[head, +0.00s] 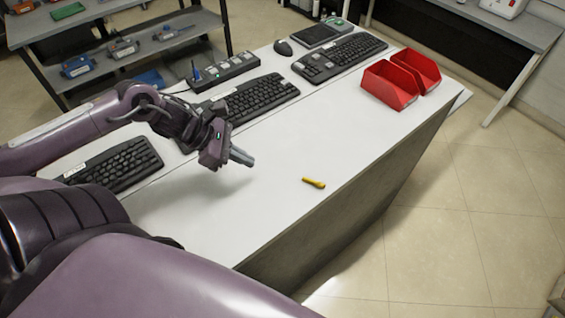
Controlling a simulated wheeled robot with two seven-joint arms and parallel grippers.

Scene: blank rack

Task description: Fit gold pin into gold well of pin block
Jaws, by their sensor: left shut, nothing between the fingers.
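The gold pin (314,183) lies on its side on the white table, near the edge at the right. My left gripper (243,158) is shut and empty above the table, to the left of the pin and apart from it. A long dark block (223,72) with several light squares on top, which looks like the pin block, sits at the back of the table behind a keyboard. A small blue piece stands at its left part. I cannot make out a gold well at this size. My right gripper is not in view.
Black keyboards (257,98) line the back of the white table (270,215), with a mouse (284,47) nearby. Two red bins (390,85) stand at the far right end. The table around the pin is clear. A tool shelf (107,25) stands behind.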

